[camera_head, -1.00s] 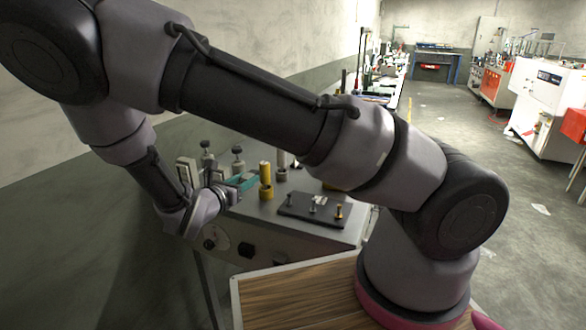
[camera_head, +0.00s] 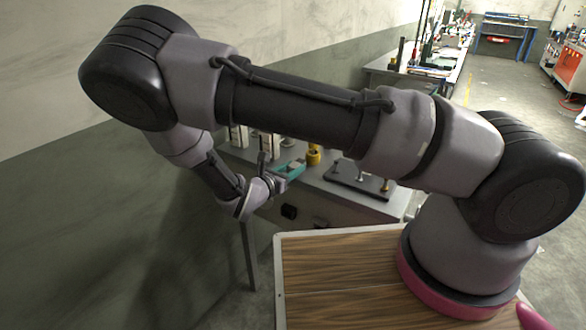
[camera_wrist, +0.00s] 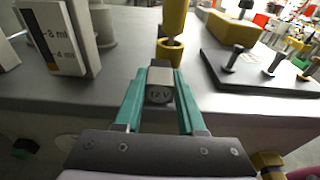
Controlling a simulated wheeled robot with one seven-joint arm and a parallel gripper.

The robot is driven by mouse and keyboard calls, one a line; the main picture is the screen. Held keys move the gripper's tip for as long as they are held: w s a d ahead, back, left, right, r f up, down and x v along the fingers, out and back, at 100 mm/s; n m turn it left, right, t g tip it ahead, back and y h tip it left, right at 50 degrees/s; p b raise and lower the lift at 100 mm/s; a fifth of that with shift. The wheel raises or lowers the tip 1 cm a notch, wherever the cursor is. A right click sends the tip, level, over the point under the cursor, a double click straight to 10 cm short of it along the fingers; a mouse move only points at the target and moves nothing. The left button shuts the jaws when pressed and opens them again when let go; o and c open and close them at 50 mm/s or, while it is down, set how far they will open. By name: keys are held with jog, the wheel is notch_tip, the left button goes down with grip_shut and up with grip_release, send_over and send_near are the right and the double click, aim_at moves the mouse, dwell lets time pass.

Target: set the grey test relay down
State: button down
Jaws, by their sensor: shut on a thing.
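My gripper (camera_head: 290,169) is over the front edge of the grey bench (camera_head: 378,204) in the head view. Its teal fingers also show in the wrist view (camera_wrist: 160,98). They are shut on the grey test relay (camera_wrist: 159,94), a small block marked "12 V", with one finger on each side. The bench top (camera_wrist: 225,94) shows beyond and around it in the wrist view. I cannot tell whether the relay's underside touches the bench. In the head view the relay is too small to make out.
A yellow cylinder (camera_wrist: 171,50) stands just beyond the relay. A white gauge (camera_wrist: 60,40) with a dark scale window stands at the left. A black plate (camera_wrist: 255,75) with several metal posts lies at the right. Bare bench shows between them.

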jog(key=shift+f, duration=0.15)
jog(key=c, duration=0.5)
grip_release()
